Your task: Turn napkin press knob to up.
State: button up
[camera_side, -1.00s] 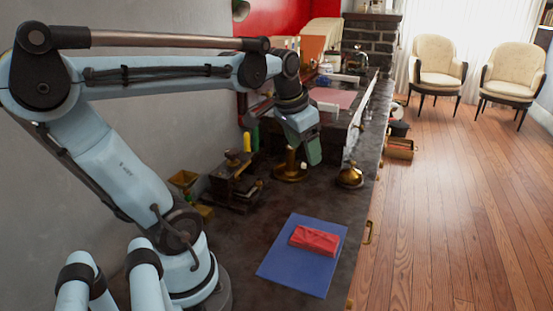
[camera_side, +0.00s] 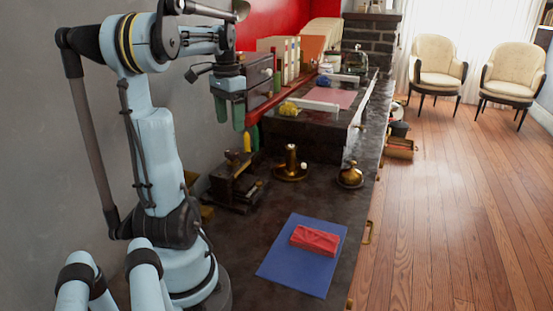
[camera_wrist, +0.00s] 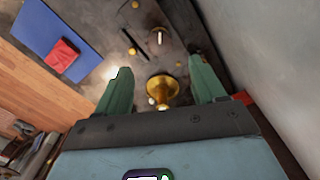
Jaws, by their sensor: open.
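The dark metal device that looks like the napkin press (camera_side: 236,182) stands on the dark counter near the wall in the side view. A small pale knob (camera_side: 258,184) shows at its right side; its setting is too small to read. My gripper (camera_side: 230,122) hangs above and behind the device, pointing down, clear of the counter. In the wrist view my gripper (camera_wrist: 155,85) has its two green fingers spread wide. A brass round-based piece (camera_wrist: 162,88) shows between them, farther below. I cannot clearly pick out the press in the wrist view.
A brass candlestick-like piece (camera_side: 291,166) and a brass bell (camera_side: 350,176) stand right of the device. A red folded cloth (camera_side: 315,240) lies on a blue mat (camera_side: 290,272) at the front. A raised dark block (camera_side: 305,130) stands behind. The counter between is clear.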

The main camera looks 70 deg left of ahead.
aim_at(233, 150)
notch_tip(233, 150, down, 8)
jog(key=shift+f, duration=0.15)
dwell(0.3)
jog(key=shift+c, duration=0.3)
jog(key=c, duration=1)
